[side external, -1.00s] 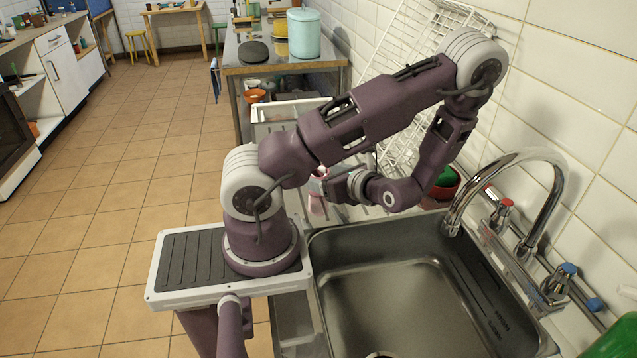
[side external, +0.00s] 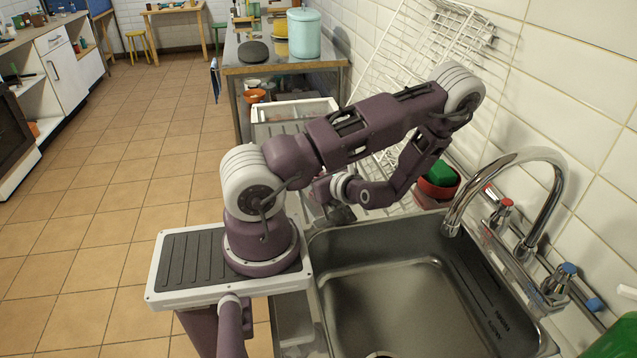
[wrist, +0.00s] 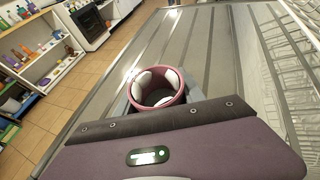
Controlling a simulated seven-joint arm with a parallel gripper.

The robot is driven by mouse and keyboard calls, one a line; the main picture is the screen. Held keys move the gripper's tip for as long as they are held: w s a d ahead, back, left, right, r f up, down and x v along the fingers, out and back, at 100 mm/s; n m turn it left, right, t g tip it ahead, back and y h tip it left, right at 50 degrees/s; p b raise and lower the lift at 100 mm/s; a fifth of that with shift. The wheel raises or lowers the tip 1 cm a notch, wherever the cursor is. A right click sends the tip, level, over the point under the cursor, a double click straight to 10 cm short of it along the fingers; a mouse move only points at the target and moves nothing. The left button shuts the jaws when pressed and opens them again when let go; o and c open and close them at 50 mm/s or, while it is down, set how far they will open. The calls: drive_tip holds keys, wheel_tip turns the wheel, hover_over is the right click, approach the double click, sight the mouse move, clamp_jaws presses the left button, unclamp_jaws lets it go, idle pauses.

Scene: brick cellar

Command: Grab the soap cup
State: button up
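The soap cup (wrist: 158,90) is a pink, round-rimmed cup with white, rounded pieces inside. In the wrist view it stands close in front of my gripper (wrist: 157,98), between grey finger parts at its left and right. How firmly the fingers touch it is hidden by the cup and the hand. In the side external view my gripper (side external: 338,212) is low over the draining surface behind the sink, and the arm hides the cup.
The metal sink (side external: 385,290) with a tall tap (side external: 545,165) lies in front. A red bowl (side external: 438,189) with a green item (side external: 440,172) stands behind it. A white wire rack (side external: 405,65) leans on the tiled wall. A metal table (side external: 285,66) stands farther back.

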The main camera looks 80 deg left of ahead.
drive_tip(key=c, duration=0.6)
